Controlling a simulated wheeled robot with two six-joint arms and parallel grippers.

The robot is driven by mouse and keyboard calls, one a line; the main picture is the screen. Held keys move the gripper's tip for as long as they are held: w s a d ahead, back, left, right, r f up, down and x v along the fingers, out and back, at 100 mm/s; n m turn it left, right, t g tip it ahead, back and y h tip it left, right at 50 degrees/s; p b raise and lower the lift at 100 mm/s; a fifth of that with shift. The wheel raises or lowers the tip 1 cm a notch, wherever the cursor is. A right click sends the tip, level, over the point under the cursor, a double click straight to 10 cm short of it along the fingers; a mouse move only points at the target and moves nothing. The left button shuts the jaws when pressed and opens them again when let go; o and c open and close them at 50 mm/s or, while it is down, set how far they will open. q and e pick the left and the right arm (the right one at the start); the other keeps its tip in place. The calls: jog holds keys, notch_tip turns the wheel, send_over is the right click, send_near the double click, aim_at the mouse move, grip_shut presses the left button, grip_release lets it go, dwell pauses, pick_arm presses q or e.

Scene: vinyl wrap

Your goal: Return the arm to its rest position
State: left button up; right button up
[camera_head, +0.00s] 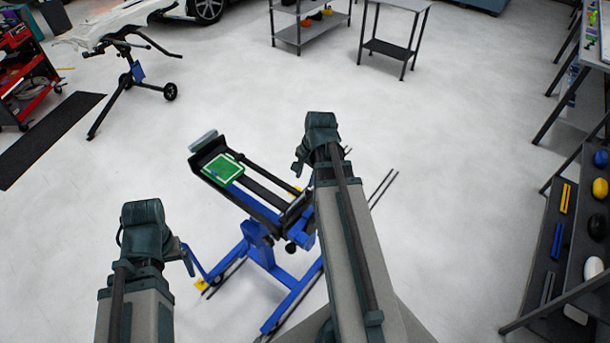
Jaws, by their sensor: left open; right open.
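My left arm (137,300) comes in at the lower left, with its dark wrist bent over at the top. My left gripper (187,262) shows only as a small dark part right of that wrist; it is open, and I see nothing in it. My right arm (350,240) reaches up through the middle of the view. My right gripper (298,168) is mostly hidden beside its dark wrist, near the right side of the blue stand; it is open. Whether it touches the stand I cannot tell.
A blue wheeled stand (258,236) with a green square panel (222,168) stands between my arms. A shelf rack (548,250) with coloured tools is at the right edge. A red tool cart (28,75) is at the upper left.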

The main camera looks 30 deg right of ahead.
jog(key=s+a+f+n+b, duration=0.2)
jog(key=a+f+n+b, duration=0.2)
jog(key=a, duration=0.6)
jog(key=s+a+f+n+g+h+b, duration=0.1)
jog(key=a+f+n+b, duration=0.3)
jog(key=a+n, duration=0.4)
jog(key=s+a+f+n+g+b, duration=0.1)
jog(key=s+a+f+n+b, duration=0.3)
jog(key=a, duration=0.9)
jog(key=shift+f+n+h, duration=0.3)
jog(key=shift+n+h, duration=0.1)
jog(key=shift+n, duration=0.7)
